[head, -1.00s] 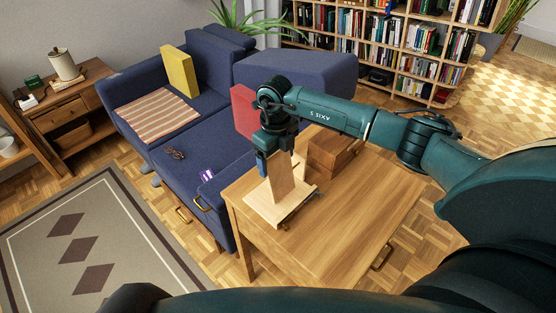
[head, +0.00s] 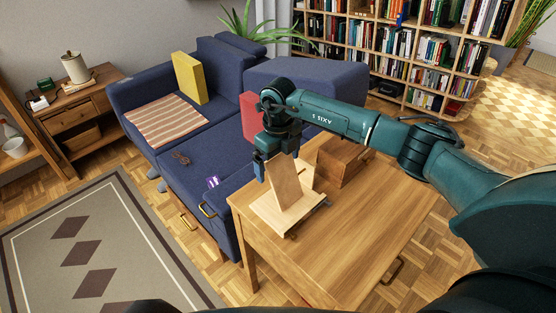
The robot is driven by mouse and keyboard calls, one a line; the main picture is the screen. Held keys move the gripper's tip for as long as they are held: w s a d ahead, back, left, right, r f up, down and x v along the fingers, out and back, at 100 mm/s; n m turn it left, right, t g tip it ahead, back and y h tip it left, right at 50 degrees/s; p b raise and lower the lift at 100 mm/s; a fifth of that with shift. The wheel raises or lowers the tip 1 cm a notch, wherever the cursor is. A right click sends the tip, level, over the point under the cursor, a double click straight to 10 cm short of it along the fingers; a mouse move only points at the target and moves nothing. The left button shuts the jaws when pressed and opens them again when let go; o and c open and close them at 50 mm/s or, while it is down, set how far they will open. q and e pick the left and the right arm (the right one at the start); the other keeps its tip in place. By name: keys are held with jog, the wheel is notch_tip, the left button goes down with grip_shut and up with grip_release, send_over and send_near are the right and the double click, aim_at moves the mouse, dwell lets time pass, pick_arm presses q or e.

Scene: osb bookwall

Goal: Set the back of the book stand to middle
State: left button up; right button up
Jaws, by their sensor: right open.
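The book stand (head: 287,190) is light wood and stands on the near left part of the wooden table. Its flat base (head: 275,217) rests on the tabletop, and its back panel stands up, leaning. My right gripper (head: 262,171) reaches in from the right, points down, and is open at the upper left edge of the back. Its blue fingers partly hide that edge. I cannot tell whether a finger touches the panel or which setting the back is in. My left gripper is not in view.
A brown wooden box (head: 341,160) stands on the table (head: 345,230) just behind the stand. The table's right and front parts are clear. A blue sofa (head: 200,150) with a red cushion (head: 249,116) and a yellow cushion (head: 188,78) is to the left. A bookcase (head: 410,60) stands behind.

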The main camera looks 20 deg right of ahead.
jog(key=shift+r, duration=0.1)
notch_tip(320, 180, up, 13)
jog(key=b, duration=0.1)
jog(key=shift+b, duration=0.35)
dwell(0.4)
